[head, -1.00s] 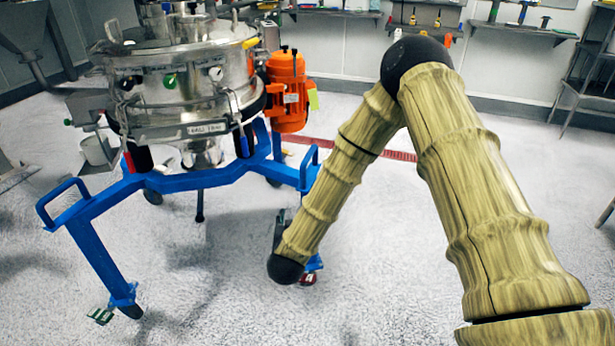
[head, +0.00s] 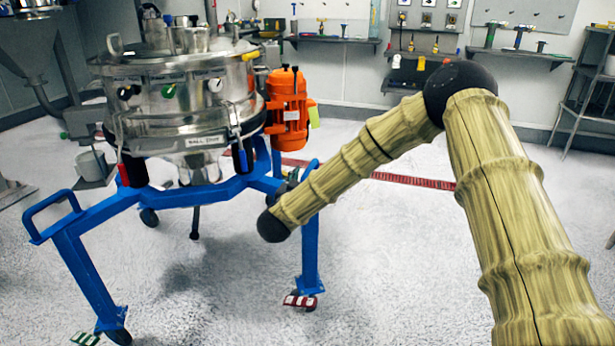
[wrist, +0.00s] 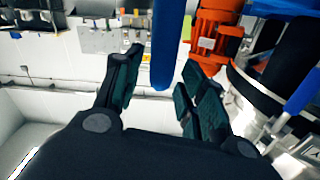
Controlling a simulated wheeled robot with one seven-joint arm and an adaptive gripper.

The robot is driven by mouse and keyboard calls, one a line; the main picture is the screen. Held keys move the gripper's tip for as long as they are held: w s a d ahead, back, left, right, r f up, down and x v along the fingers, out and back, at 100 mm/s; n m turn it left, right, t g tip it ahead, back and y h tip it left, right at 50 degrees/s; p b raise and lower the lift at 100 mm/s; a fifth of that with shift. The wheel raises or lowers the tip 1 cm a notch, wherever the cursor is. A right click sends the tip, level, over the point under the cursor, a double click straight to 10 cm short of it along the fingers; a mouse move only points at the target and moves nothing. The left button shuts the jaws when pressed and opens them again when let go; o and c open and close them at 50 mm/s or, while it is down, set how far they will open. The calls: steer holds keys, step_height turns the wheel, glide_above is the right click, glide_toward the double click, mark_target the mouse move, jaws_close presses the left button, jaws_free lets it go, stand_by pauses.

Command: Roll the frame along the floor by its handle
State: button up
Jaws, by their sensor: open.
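The blue frame (head: 190,195) stands on casters and carries a steel sifter (head: 185,95) with an orange motor (head: 290,105). It has a looped blue handle on the left (head: 50,215) and another on the right (head: 313,165). My gripper (head: 293,177) is by the right handle, mostly hidden behind my forearm in the head view. In the wrist view my gripper (wrist: 162,62) is open, and a blue bar (wrist: 163,40), apparently the right handle, stands between the two fingers. I cannot tell if either finger touches it.
Casters have foot pedals, a red one (head: 300,301) at the front right and a green one (head: 85,339) at the front left. Wall shelves (head: 335,40) and a metal rack (head: 590,85) stand at the back. The floor (head: 390,265) is open around the frame's front and right.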

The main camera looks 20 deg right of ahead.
steer(key=shift+x, duration=1.95)
jaws_close()
